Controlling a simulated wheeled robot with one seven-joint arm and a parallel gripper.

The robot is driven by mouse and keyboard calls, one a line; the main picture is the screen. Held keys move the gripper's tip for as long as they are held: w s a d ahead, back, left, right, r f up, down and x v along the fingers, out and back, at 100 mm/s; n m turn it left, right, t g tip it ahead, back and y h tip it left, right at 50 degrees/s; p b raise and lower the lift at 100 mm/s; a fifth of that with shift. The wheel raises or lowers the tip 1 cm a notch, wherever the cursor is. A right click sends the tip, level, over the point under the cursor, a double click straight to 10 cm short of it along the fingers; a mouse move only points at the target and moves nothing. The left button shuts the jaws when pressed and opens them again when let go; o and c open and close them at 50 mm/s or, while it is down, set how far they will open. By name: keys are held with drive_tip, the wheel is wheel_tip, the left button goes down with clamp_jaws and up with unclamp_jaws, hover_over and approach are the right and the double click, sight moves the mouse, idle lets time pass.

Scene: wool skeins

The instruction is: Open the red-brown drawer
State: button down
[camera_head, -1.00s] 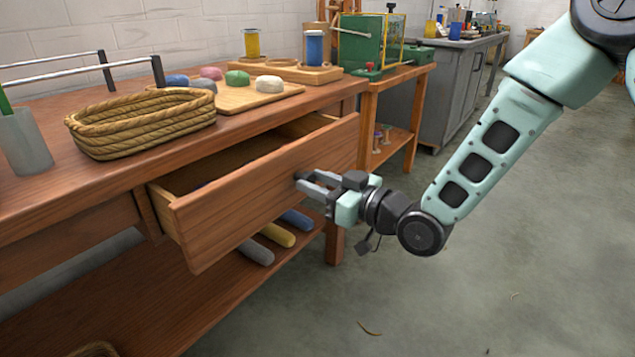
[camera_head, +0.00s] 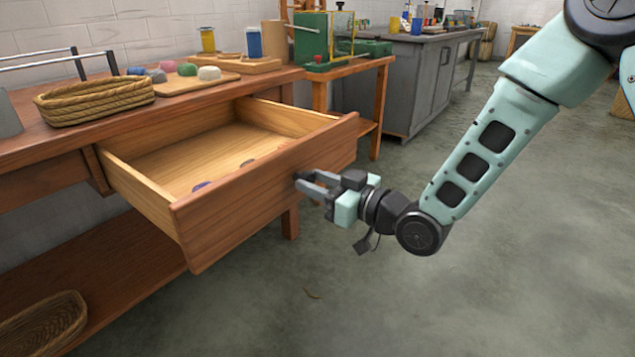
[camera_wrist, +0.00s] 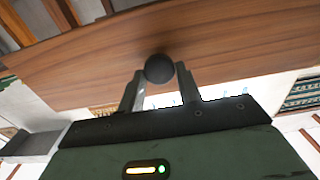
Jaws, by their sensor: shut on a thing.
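The red-brown drawer (camera_head: 264,200) stands pulled well out from the wooden workbench (camera_head: 60,147) in the head view. Its pale inside shows, with a few small dark bluish items (camera_head: 203,186) on the bottom. My gripper (camera_head: 303,182) is at the drawer front, toward its right part. In the wrist view, my gripper (camera_wrist: 160,78) has its two fingers closed around a dark round knob (camera_wrist: 159,68) on the drawer front. In the head view the knob is mostly hidden by the fingers.
A rope basket (camera_head: 95,101) and a board with wool balls (camera_head: 196,82) sit on the bench top. A wicker basket (camera_head: 45,325) is on the lower shelf. A green machine (camera_head: 312,40) stands behind. The floor at right is clear.

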drive_tip(key=shift+s+d, duration=0.25)
drive_tip(key=shift+d, duration=0.05)
drive_tip(key=c, duration=1)
unclamp_jaws()
drive_tip(key=p+v, duration=1.1)
drive_tip(key=v, duration=0.6)
drive_tip(key=shift+s+d, duration=0.1)
drive_tip(key=shift+d, duration=0.05)
